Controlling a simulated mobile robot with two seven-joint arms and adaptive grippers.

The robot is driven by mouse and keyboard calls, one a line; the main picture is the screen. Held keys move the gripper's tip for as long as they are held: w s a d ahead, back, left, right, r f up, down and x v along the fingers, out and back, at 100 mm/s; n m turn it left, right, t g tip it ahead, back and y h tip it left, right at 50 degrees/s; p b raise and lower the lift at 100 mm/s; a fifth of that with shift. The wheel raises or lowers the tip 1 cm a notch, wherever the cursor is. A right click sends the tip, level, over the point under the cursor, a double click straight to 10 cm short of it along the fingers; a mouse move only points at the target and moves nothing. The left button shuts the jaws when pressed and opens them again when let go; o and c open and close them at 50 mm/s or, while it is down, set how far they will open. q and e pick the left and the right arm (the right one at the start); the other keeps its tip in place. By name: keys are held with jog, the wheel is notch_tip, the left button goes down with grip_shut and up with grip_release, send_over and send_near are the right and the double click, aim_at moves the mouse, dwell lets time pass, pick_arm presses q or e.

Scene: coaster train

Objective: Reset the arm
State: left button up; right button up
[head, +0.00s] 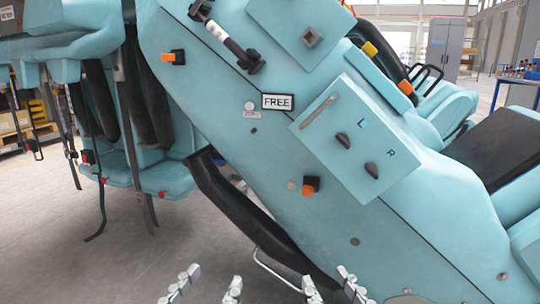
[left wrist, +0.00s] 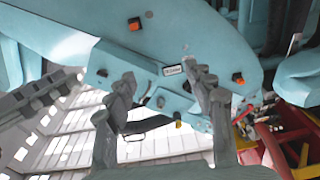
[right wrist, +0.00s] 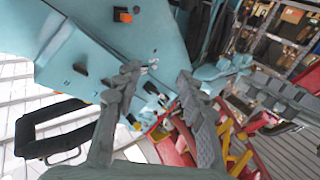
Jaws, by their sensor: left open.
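My left gripper (head: 207,286) is at the bottom of the head view, fingers apart and empty. In the left wrist view its fingers (left wrist: 163,88) are spread in front of the light-blue train body. My right gripper (head: 332,284) is to its right at the bottom edge, also open and empty. Its spread fingers (right wrist: 157,80) show in the right wrist view. Both arms are mostly out of the head view. The light-blue coaster train (head: 290,150) fills the middle, with a "FREE" label (head: 277,102) and a box marked L and R (head: 350,120) with dark knobs.
Orange buttons (head: 310,186) sit on the train's side. A dark padded bar (head: 240,210) slants down below the body, above my grippers. Seats with hanging straps (head: 130,150) are at left. Grey floor (head: 130,250) is open at lower left. A cabinet (head: 446,48) stands behind.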

pick_arm(q)
jog(key=a+f+n+g+y+p, duration=0.1)
jog(key=a+f+g+y+p, duration=0.2)
jog(key=f, duration=0.6)
jog(key=a+f+g+y+p, duration=0.1)
jog(key=a+f+g+p, duration=0.3)
jog(key=f, duration=0.5)
pick_arm(e)
jog(key=d+f+g+h, duration=0.2)
jog(key=d+f+g, duration=0.2)
jog(key=f, duration=0.5)
jog(key=d+f+g+h, duration=0.2)
jog(key=d+f+g, duration=0.2)
jog(key=f, duration=0.5)
pick_arm(q)
jog(key=s+a+f+n+g+y+p, duration=0.1)
jog(key=s+a+f+g+y+p, duration=0.2)
jog(key=s+a+f+g, duration=0.5)
jog(key=s+a+f, duration=0.3)
jog(key=s, duration=0.1)
jog(key=shift+f, duration=0.25)
pick_arm(e)
jog(key=s+d+f+m+g+h, duration=0.2)
jog(key=s+d+f+g+h, duration=0.1)
jog(key=s+d+f+g, duration=0.4)
jog(key=s+d+f, duration=0.3)
jog(key=s+f, duration=0.1)
jog(key=s, duration=0.1)
jog(key=shift+f, duration=0.15)
